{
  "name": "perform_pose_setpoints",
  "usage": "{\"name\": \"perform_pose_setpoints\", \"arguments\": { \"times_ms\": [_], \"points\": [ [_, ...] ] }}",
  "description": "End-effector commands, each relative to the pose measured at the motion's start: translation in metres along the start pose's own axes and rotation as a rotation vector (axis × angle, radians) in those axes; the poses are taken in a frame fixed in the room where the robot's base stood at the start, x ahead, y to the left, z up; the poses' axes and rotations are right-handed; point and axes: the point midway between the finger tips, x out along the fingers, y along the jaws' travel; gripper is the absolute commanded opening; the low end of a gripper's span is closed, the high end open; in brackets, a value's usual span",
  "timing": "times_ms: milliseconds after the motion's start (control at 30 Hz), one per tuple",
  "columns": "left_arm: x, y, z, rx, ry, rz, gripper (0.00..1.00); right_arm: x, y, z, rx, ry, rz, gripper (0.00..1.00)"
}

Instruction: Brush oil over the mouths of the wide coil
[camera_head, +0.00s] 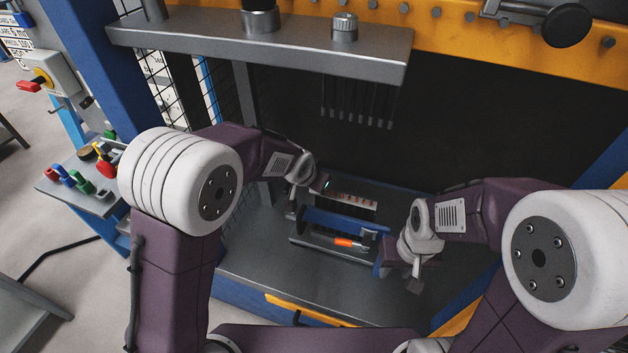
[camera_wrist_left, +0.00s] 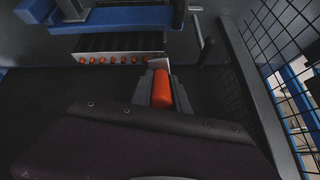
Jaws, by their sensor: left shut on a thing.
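The wide coil (camera_head: 345,198) sits in the fixture on the machine bed. Its row of orange-red tube mouths shows in the left wrist view (camera_wrist_left: 113,60). My left gripper (camera_head: 318,187) is at the left end of the coil. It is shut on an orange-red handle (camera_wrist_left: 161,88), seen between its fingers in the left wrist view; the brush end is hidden. My right gripper (camera_head: 414,283) is low at the right end of the fixture, apart from the coil. Its fingers are too small and turned away to tell whether they are open.
A blue bar (camera_head: 333,222) crosses the fixture in front of the coil. An orange-and-grey tool (camera_head: 346,243) lies in front of that bar. A row of dark rods (camera_head: 357,103) hangs above. Wire mesh (camera_wrist_left: 287,75) stands close on my left gripper's side. The front bed is clear.

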Motion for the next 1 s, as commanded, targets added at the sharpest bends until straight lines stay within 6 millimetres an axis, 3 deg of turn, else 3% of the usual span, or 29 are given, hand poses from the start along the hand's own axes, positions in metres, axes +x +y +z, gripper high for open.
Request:
{"name": "perform_pose_setpoints", "arguments": {
  "times_ms": [367, 600, 1000],
  "points": [
    [0.006, 0.002, 0.003, 0.0, 0.001, 0.0, 0.0, 0.007, 0.0, 0.001, 0.0, 0.0, 0.0, 0.36],
    [0.009, 0.023, -0.001, 0.003, 0.004, 0.002, 0.0, 0.034, 0.001, 0.004, 0.0, 0.0, 0.0, 0.36],
    [0.006, 0.04, -0.006, 0.002, 0.002, 0.001, 0.0, 0.045, 0.001, 0.005, 0.0, 0.0, 0.0, 0.36]
  ]
}}
